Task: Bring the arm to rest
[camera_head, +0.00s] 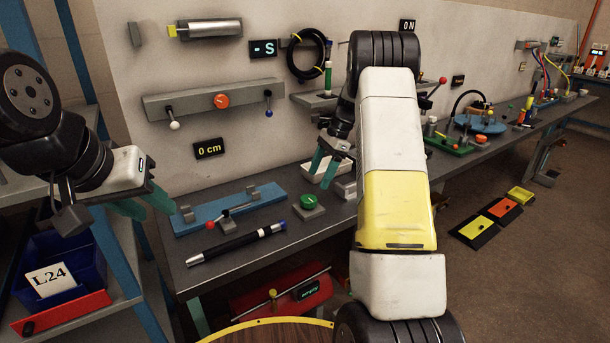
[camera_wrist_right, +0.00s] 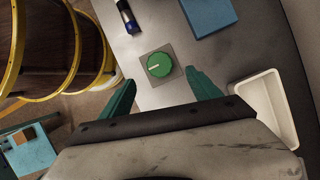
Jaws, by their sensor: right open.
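My right arm (camera_head: 395,160) reaches over the workbench from the front. My right gripper (camera_head: 322,168) hangs above the bench with its green fingers apart and nothing between them. In the right wrist view, the open fingers (camera_wrist_right: 163,90) stand either side of the view of a green knob (camera_wrist_right: 158,65) on a grey square base, with a gap around it. The knob also shows in the head view (camera_head: 308,201), below and left of the gripper. My left gripper (camera_head: 143,204) is at the left, in front of the bench's left end, its green fingers apart and empty.
A blue plate with a red-tipped lever (camera_head: 240,207) and a black cylinder (camera_head: 237,244) lie on the bench (camera_head: 200,276). A white tray (camera_head: 322,172) is close to my right gripper. A blue bin (camera_head: 60,262) labelled L24 sits on the left shelf.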

